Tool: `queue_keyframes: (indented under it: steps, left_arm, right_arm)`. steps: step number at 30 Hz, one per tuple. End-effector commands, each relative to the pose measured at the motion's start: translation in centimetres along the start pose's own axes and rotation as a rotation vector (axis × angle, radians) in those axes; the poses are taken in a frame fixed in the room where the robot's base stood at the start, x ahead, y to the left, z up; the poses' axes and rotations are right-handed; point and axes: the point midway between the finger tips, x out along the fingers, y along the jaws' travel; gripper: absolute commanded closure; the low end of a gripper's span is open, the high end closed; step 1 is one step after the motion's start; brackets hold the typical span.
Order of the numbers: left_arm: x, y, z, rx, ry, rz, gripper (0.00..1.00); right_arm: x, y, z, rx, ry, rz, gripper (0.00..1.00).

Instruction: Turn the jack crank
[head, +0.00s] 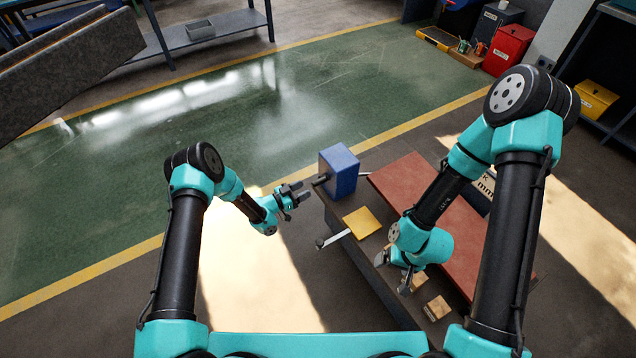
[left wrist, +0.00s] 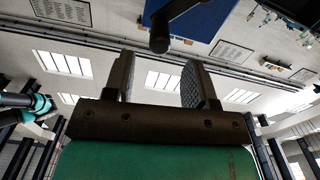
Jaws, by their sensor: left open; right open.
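A blue box-shaped housing (head: 343,172) stands at the far left end of the bench. A dark round-ended handle (head: 321,180), seemingly the jack crank's, sticks out of its left side. My left gripper (head: 302,191) is open and empty just left of this handle, with a small gap. In the left wrist view the handle (left wrist: 160,35) shows beyond and between the open fingertips (left wrist: 158,75), with the blue housing (left wrist: 205,18) behind it. My right gripper (head: 393,270) is open over the front of the bench and holds nothing that I can see.
A silver lever (head: 335,239) juts left from the bench edge beside a yellow plate (head: 361,222). A red-brown panel (head: 410,185) covers the bench's right part, partly behind my right arm. Small wooden blocks (head: 437,307) lie near my right gripper. Floor left of the bench is clear.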

Motion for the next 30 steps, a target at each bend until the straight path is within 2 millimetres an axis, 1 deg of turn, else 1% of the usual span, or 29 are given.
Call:
queue_keyframes:
  steps: [1, 6, 9, 13, 18, 25, 26, 30]
  left_arm:
    - [1.0, 0.1, 0.0, 0.002, 0.001, 0.004, 0.49]
    - [3.9, 0.1, 0.0, 0.002, 0.0, 0.003, 0.49]
    - [5.4, 0.1, 0.1, 0.0, 0.0, 0.003, 0.49]
    - [6.8, 0.1, 0.0, 0.002, 0.001, 0.001, 0.49]
    - [7.5, 0.1, 0.1, -0.001, 0.0, 0.0, 0.49]
    - [7.5, 0.0, 0.0, -0.001, 0.0, 0.0, 0.49]
    - [7.5, 0.0, 0.0, -0.001, 0.0, 0.0, 0.51]
    - [7.5, 0.0, 0.0, -0.001, 0.0, 0.0, 0.64]
  right_arm:
    - [0.0, 0.0, 0.0, 0.0, 0.0, 0.0, 0.11]
    - [0.0, 0.0, 0.0, 0.0, 0.0, 0.0, 0.11]
    - [0.0, 0.0, 0.0, 0.0, 0.0, 0.0, 0.11]
    - [0.0, 0.0, 0.0, 0.0, 0.0, 0.0, 0.11]
    - [0.0, 0.0, 0.0, 0.0, 0.0, 0.0, 0.11]
    - [0.0, 0.0, 0.0, 0.0, 0.0, 0.0, 0.11]
    - [0.0, 0.0, 0.0, 0.0, 0.0, 0.0, 0.11]
    - [0.0, 0.0, 0.0, 0.0, 0.0, 0.0, 0.11]
